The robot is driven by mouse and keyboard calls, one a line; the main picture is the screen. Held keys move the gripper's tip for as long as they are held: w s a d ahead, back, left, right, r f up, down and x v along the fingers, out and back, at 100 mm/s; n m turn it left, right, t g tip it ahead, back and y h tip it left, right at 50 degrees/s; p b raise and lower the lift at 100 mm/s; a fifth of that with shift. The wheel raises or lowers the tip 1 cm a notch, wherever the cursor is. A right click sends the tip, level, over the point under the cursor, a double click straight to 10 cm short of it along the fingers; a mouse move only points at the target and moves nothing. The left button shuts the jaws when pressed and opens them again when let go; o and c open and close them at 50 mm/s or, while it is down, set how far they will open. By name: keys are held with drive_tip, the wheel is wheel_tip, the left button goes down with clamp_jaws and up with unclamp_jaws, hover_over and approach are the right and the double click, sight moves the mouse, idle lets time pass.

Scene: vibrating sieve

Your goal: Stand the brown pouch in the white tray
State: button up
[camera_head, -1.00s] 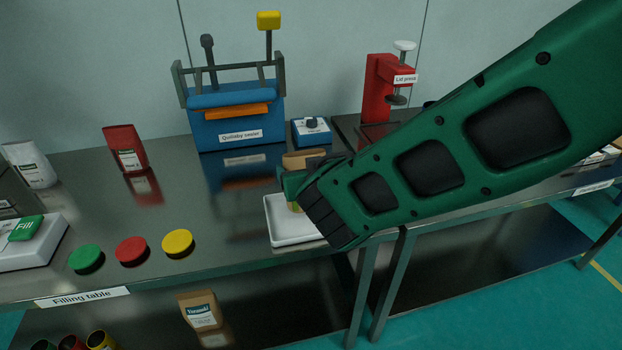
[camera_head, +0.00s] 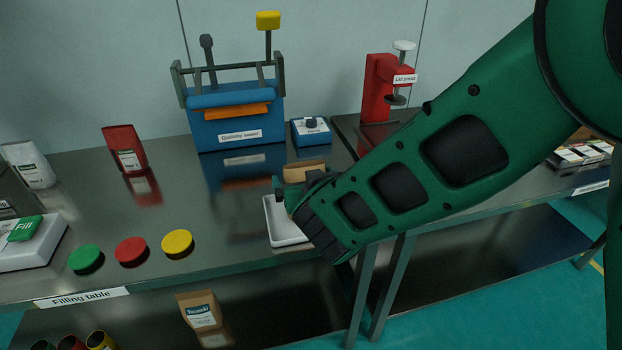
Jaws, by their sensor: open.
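The white tray (camera_head: 277,232) lies near the front edge of the filling table, its right part hidden behind my arm. A brown pouch (camera_head: 305,171) shows only its upper edge, just behind my gripper at the tray's back side. Its lower part is hidden, so I cannot tell whether it rests on the tray floor. My gripper (camera_head: 285,195) is open above the tray, close in front of the pouch; its fingers are mostly hidden by my wrist. Another brown pouch (camera_head: 201,314) with a label stands on the lower shelf.
A blue sealer (camera_head: 235,115) and a small blue box (camera_head: 311,132) stand behind the tray. A red lid press (camera_head: 380,88) is at the back right. Green, red and yellow lids (camera_head: 178,242) lie to the left. A red pouch (camera_head: 124,148) stands further back.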

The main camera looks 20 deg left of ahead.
drive_tip(key=v, duration=1.2)
